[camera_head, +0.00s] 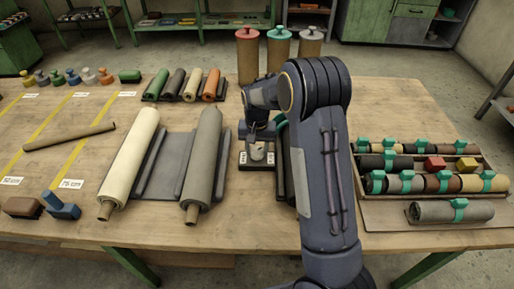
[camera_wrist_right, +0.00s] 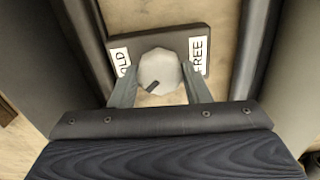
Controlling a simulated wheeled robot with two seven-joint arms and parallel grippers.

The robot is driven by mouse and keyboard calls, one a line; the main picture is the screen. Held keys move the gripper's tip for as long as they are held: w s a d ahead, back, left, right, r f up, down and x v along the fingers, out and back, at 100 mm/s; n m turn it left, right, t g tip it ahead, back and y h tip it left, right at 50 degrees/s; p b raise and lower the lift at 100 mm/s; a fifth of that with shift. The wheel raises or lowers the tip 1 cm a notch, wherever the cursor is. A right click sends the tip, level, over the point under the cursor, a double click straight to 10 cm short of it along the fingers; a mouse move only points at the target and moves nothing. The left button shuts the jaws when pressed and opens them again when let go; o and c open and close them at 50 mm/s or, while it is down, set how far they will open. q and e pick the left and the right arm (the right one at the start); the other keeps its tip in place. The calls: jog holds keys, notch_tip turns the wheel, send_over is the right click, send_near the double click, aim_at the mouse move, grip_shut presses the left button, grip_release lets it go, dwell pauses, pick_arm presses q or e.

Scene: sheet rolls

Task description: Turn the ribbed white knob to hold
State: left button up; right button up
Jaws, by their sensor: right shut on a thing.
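The ribbed white knob (camera_wrist_right: 160,72) sits on a dark plate (camera_wrist_right: 181,38) in the right wrist view. A dark pointer mark on the knob points to the lower left. A label reading "OLD", its first letter hidden, is on the plate's left, and a "FREE" label (camera_wrist_right: 199,51) is on its right. My right gripper (camera_wrist_right: 160,88) is shut on the knob, one finger on each side. In the head view the knob (camera_head: 257,152) is partly covered by my right gripper (camera_head: 258,143). My left gripper is not in view.
A cream roll (camera_head: 131,165) and a grey roll (camera_head: 204,160) lie left of the plate. A rack of banded rolls (camera_head: 420,205) stands at the right. Bare table lies between the arm and rack.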

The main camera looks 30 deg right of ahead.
aim_at(257, 150)
jog(key=m, duration=0.4)
jog(key=shift+r+p, duration=0.1)
jog(key=shift+p, duration=0.25)
jog(key=shift+m+p, duration=0.35)
jog(key=shift+m, duration=1.75)
jog(key=o, duration=1)
jog(key=shift+c, duration=0.2)
notch_tip(257, 150, up, 8)
jog(key=shift+f, duration=0.15)
